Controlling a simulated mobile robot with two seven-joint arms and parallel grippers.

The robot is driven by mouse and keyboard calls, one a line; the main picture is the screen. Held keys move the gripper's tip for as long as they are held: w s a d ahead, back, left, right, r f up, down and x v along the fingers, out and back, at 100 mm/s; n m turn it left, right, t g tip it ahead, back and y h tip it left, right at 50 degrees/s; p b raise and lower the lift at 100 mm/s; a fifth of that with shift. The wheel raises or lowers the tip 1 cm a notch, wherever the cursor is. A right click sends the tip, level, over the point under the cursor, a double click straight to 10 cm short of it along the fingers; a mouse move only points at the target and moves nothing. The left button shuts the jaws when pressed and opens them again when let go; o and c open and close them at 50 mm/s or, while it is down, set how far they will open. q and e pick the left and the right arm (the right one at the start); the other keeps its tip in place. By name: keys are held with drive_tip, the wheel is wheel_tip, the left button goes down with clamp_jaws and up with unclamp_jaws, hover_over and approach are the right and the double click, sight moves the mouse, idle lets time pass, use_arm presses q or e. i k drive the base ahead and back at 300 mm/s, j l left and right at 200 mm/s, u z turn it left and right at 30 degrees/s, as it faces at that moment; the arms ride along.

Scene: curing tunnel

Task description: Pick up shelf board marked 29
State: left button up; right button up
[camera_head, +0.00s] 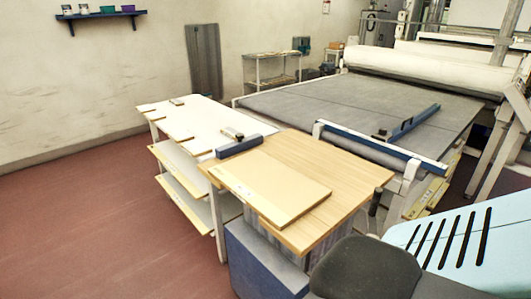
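A flat tan board (272,190) lies on the wood-topped table (338,172) in the middle of the view, near its front left edge. Several more thin boards lie on the white table (205,115) to its left and on the shelves below it. No number can be read on any board at this size, so I cannot tell which is marked 29. Neither of my grippers is in view.
A blue block (239,146) sits where the two tables meet. A wide grey conveyor bed (350,105) with a white roller (430,71) stands behind. A dark rounded shape and a light blue slotted panel (470,240) fill the lower right. Red floor (80,225) is clear at left.

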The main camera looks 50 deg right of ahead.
sight(279, 194)
drive_tip(key=i+j+z, duration=0.2)
drive_tip(key=z, duration=0.25)
drive_tip(key=i+j+z, duration=0.5)
drive_tip(key=j+z, duration=0.15)
drive_tip(key=z, duration=0.2)
drive_tip(key=i+j+z, duration=0.15)
drive_tip(key=j+z, duration=0.45)
drive_tip(key=j, duration=0.25)
drive_tip(key=i+j+z, duration=0.15)
drive_tip(key=j, duration=0.25)
